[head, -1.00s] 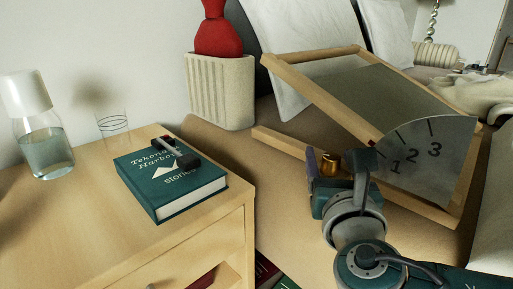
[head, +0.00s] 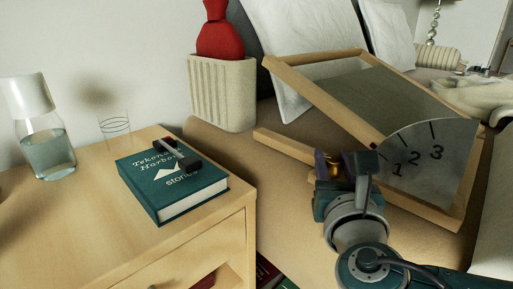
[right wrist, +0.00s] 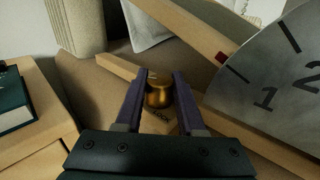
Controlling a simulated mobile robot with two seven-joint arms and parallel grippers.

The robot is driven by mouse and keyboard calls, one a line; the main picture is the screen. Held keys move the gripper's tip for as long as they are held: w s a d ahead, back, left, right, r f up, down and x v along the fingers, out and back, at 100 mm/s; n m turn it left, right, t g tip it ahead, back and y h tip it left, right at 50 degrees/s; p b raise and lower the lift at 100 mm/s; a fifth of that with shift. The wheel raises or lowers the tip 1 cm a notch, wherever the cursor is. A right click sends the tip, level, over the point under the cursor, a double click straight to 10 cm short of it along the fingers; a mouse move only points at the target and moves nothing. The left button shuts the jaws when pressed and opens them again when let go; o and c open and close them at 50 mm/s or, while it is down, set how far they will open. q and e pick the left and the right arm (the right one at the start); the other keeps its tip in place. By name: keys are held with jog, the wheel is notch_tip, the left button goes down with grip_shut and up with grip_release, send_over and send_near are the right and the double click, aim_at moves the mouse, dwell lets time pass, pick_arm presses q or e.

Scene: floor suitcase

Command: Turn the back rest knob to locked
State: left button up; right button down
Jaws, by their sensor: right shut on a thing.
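The back rest (head: 372,100) is a wooden frame with a grey panel, propped at a tilt on the bed. A grey dial plate marked 1, 2, 3 (head: 430,155) is on its side. The brass knob (right wrist: 159,92) sits on the lower wooden rail, with partly hidden lettering that seems to read LOCK just below it. My right gripper (right wrist: 160,90) has its two purple fingers on either side of the knob, shut on it. In the head view the knob (head: 334,164) is partly covered by the gripper. My left gripper is not in view.
A wooden nightstand (head: 100,230) stands at left with a green book (head: 172,190), a dark object on the book, a glass carafe (head: 45,140) and a tumbler (head: 115,128). A ribbed cream holder (head: 222,95) with a red item stands behind. Pillows (head: 285,45) are at the back.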

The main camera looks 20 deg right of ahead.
jog(key=shift+h, duration=0.3)
jog(key=m+g+h+b, duration=0.1)
jog(key=m+g+h, duration=0.1)
jog(key=h, duration=0.1)
jog(key=shift+a+f+m, duration=0.1)
jog(key=shift+m, duration=0.3)
jog(key=shift+m+g+h+b, duration=0.95)
jog(key=shift+m+g+h, duration=0.25)
jog(key=shift+g, duration=0.3)
jog(key=shift+m+g+h+b, duration=0.3)
jog(key=shift+m+g+h, duration=0.1)
jog(key=shift+g, duration=0.1)
jog(key=c, duration=0.5)
grip_release()
